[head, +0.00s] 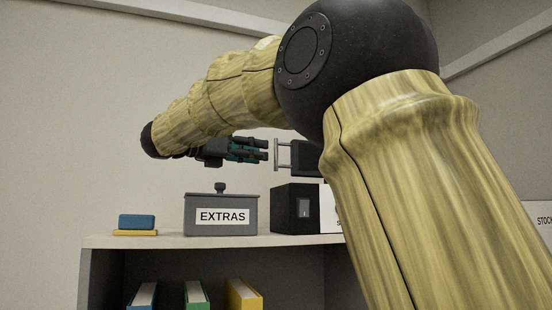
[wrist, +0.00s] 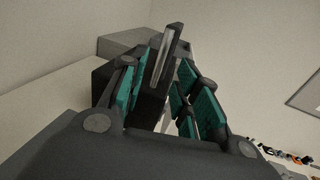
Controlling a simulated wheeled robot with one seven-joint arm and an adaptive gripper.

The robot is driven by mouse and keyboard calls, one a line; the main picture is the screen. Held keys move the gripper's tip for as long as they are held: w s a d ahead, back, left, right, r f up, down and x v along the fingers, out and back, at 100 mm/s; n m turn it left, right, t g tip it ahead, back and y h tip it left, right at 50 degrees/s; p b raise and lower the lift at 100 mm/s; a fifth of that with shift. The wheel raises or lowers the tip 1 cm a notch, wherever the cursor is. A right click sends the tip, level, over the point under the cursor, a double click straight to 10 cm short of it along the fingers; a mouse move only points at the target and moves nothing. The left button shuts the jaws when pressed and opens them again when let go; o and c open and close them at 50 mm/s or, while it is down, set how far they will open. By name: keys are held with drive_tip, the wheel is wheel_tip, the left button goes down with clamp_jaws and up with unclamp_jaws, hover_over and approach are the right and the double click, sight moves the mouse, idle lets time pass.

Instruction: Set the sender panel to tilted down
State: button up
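The sender panel appears to be the dark panel (head: 304,154) with a pale bracket-like handle (head: 277,155) on its left side, above a black box (head: 288,212) in the head view. My arm hides its right part, so its tilt is hard to tell. My gripper (head: 266,150) points right at the handle, with a small gap between fingertips and handle. In the wrist view my gripper (wrist: 157,68) has its teal-padded fingers apart. A dark upright piece with a light strip (wrist: 165,55) shows between them, not visibly clamped.
A grey EXTRAS box (head: 220,220) with a knobbed lid stands on the shelf top (head: 170,241), below my gripper. Blue and yellow blocks (head: 136,223) lie further left. Binders (head: 197,294) stand in the shelf below. The wall space at left is clear.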

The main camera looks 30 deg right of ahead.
drive_tip(key=a+b, duration=0.2)
drive_tip(key=a, duration=0.4)
drive_tip(key=shift+w, duration=0.15)
idle(0.5)
drive_tip(key=shift+f+b, duration=0.15)
drive_tip(key=shift+b, duration=0.7)
drive_tip(key=a, duration=1.2)
drive_tip(key=shift+w, duration=0.25)
drive_tip(key=shift+d, duration=0.1)
